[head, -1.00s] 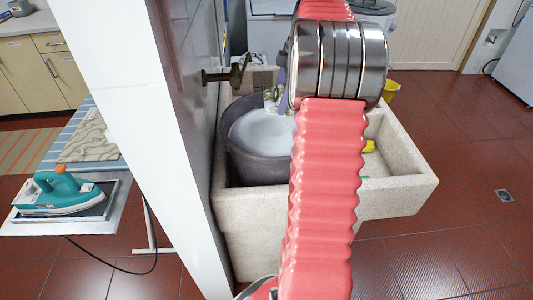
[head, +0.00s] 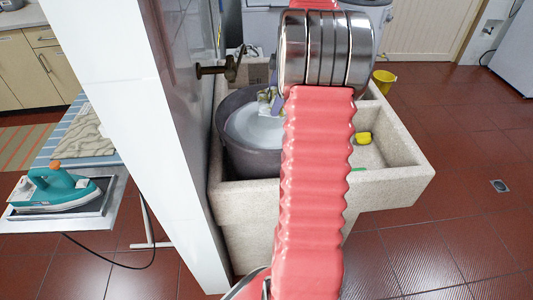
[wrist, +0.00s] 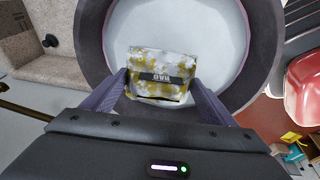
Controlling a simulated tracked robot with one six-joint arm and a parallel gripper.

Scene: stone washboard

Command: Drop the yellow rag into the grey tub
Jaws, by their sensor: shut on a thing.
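My gripper (wrist: 158,86) is shut on the yellow rag (wrist: 160,72), a white-and-yellow patterned piece with a dark band across it. The rag is over the grey tub (wrist: 94,35) in the wrist view, in front of its pale interior. In the head view, the dark grey round tub (head: 240,158) stands in the left part of the stone sink. A small part of the rag (head: 265,96) shows there above the tub, left of my arm. My arm hides most of my gripper and the tub's right side.
The stone sink (head: 395,180) has a right basin with a yellow item (head: 363,138). A brass tap (head: 215,70) juts from the wall at left. A yellow bucket (head: 384,80) stands behind the sink. A teal iron (head: 55,188) rests on a board beyond the wall.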

